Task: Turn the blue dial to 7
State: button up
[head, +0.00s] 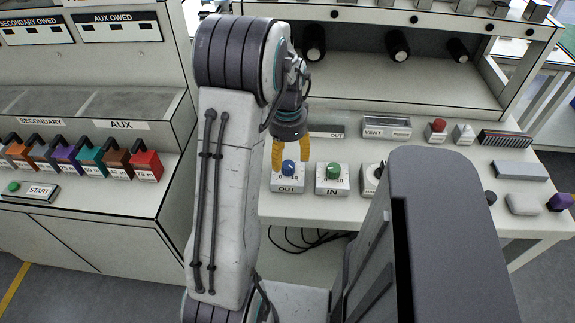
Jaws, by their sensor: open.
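The blue dial (289,167) sits on a small white box marked OUT (287,186) near the front edge of the white table. Numbers show beside the dial, but its pointer is too small to read. My gripper (291,158) has yellow fingers, open, one on each side of the blue dial in the picture. I cannot tell whether the fingers touch the dial.
A green dial (333,171) on a box marked IN stands just right. A third box (371,178) is partly hidden by my own body. A red button (437,130) and a VENT panel (387,127) stand behind. Coloured blocks (90,160) line the left bench.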

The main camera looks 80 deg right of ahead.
aim_at(288, 165)
jog(key=shift+f, duration=2.1)
jog(key=c, duration=1.2)
